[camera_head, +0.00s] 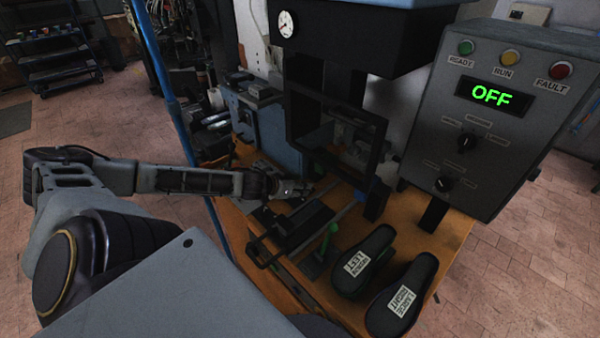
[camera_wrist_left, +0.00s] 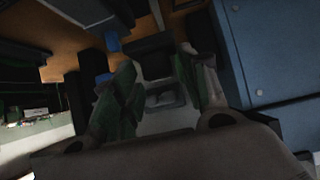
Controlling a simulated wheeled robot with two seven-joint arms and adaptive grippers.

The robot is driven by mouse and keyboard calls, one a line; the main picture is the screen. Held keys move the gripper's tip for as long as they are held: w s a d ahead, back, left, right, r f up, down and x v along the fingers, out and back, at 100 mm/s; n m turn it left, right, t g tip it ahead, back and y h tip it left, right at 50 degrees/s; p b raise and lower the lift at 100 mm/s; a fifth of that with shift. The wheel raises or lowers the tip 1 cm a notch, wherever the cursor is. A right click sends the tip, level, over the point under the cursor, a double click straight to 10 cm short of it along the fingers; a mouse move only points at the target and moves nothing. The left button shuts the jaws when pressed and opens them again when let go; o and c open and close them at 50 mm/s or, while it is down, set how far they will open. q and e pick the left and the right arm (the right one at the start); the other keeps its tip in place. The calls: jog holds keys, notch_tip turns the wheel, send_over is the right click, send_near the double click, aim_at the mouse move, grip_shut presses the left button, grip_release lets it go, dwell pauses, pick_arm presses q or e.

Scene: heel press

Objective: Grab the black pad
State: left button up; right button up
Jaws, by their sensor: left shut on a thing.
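My left gripper (camera_head: 296,190) reaches in from the left, low over the orange table, beside the press. In the left wrist view my left gripper (camera_wrist_left: 160,72) has its two fingers on either side of a dark block, the black pad (camera_wrist_left: 154,62), and is shut on it. The wrist view is dark, so the pad's full outline is hard to make out. In the head view I cannot tell the pad apart from the gripper and the dark parts around it. My right gripper is not in view.
The black press (camera_head: 335,110) with a gauge stands behind the gripper. A control box (camera_head: 490,120) reads OFF at right. Two black labelled heel pieces (camera_head: 362,260) (camera_head: 402,295) lie at the table's front right. A black fixture (camera_head: 300,228) and green-handled tool (camera_head: 327,240) lie nearer. A blue cabinet (camera_wrist_left: 270,50) is close right in the wrist view.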

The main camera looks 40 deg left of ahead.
pick_arm(q)
jog(key=shift+s+d, duration=0.75)
jog(key=shift+s, duration=0.35)
jog(key=shift+s+d, duration=0.75)
jog(key=shift+s, duration=0.35)
jog(key=shift+s+d, duration=0.75)
jog(key=shift+s, duration=0.35)
jog(key=shift+s+r, duration=0.1)
jog(key=shift+r, duration=0.05)
